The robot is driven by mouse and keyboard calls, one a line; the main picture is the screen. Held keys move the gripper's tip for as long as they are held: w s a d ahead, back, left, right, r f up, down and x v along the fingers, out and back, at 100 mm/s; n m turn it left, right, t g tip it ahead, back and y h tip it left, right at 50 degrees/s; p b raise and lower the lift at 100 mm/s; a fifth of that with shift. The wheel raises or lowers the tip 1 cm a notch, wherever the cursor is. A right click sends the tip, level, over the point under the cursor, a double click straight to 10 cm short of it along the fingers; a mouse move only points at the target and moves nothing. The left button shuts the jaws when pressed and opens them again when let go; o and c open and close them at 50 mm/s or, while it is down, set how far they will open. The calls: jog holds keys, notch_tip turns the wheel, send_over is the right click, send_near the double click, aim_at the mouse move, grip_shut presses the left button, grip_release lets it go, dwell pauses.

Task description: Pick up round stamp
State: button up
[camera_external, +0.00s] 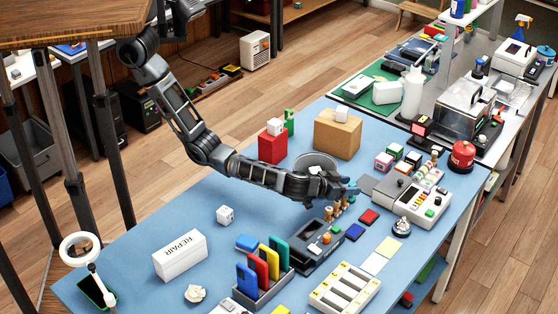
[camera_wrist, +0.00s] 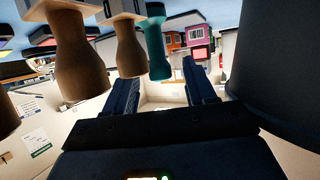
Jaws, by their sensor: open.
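My gripper (camera_external: 347,188) is over the blue table beside a group of handled stamps (camera_external: 333,211). In the wrist view my gripper (camera_wrist: 164,72) has its two dark fingers apart, with nothing held between them. A teal-handled stamp (camera_wrist: 157,42) shows just beyond the gap between the fingers. The wooden handles hang from pale blocks in this view, so the picture looks upside down. Which one is the round stamp I cannot tell, as the stamp faces are hidden.
A dark tray with small coloured parts (camera_external: 322,250) is in front of the stamps. Red and dark-blue pads (camera_external: 369,216) lie right of it. A grey machine with buttons (camera_external: 410,190) and small coloured cubes (camera_external: 383,161) stand further right. A cardboard box (camera_external: 338,133) is behind.

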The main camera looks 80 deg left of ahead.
jog(key=shift+x, duration=1.05)
jog(key=shift+c, duration=0.5)
grip_shut()
